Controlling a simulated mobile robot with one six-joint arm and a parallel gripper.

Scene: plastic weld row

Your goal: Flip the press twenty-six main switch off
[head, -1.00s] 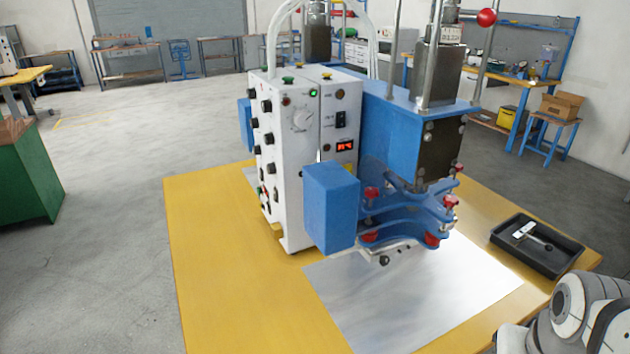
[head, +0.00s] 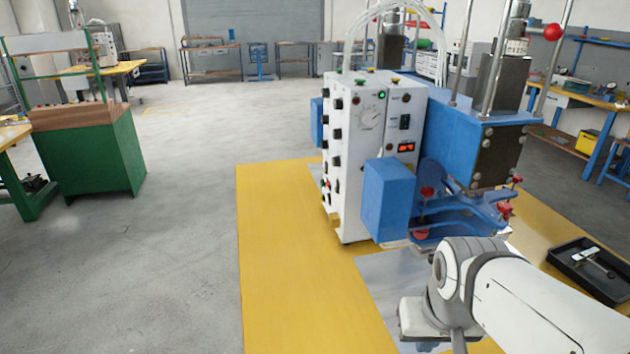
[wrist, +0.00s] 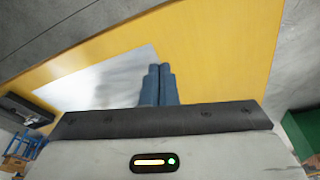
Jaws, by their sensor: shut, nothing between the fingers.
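The press (head: 440,150) stands on the yellow table, a blue machine with a white control box (head: 365,160) on its left. A green lamp glows near the top. My gripper shows in the wrist view with its two blue fingers (wrist: 159,84) side by side, shut and empty, over the table and metal sheet. In the head view my arm is in front of the press, at lower right, apart from the switch.
The yellow table (head: 275,260) is bare left of the press. A metal sheet (head: 380,285) lies in front of it. A black tray (head: 590,285) with a tool sits at right. A green cabinet (head: 90,150) stands on the floor at left.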

